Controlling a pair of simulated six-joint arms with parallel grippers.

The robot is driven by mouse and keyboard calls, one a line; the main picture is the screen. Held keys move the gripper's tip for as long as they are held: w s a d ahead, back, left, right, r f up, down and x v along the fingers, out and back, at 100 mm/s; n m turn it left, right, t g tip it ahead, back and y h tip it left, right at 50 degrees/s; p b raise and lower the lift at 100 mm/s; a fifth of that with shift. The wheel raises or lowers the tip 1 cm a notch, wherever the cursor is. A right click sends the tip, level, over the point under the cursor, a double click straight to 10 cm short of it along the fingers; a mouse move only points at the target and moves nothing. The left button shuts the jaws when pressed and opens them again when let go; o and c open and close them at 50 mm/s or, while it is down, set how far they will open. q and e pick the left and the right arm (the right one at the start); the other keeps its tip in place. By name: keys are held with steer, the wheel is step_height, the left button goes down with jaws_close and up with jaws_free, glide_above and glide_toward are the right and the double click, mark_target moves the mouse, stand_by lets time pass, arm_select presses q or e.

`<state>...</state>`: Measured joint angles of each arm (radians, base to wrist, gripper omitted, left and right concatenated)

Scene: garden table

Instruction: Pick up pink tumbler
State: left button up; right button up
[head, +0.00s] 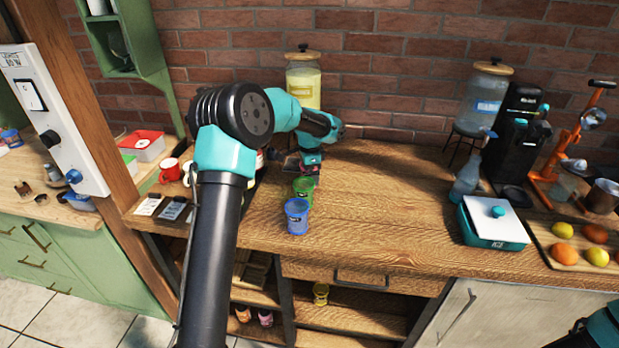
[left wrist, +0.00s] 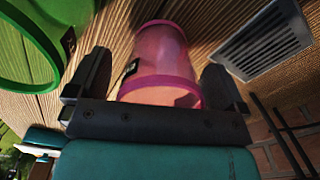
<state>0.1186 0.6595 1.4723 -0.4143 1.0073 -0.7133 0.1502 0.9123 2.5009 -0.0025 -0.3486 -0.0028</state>
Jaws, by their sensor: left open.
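The pink tumbler (left wrist: 160,60) lies between the two spread fingers of my left gripper (left wrist: 156,82) in the left wrist view. The fingers stand on either side of it with small gaps, so the gripper is open around it. In the head view my left gripper (head: 309,164) is at the back of the wooden table, and it and the arm hide most of the pink tumbler. My right gripper is out of view; only a bit of that arm shows at the bottom right corner.
A green tumbler (head: 303,188) stands just in front of the gripper, with a blue tumbler (head: 297,216) nearer the front edge. A yellow drink dispenser (head: 304,82) stands behind. A teal-and-white box (head: 494,222) is at right. The middle of the table is clear.

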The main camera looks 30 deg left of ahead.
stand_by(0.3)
arm_select(q)
steer(key=c, duration=1)
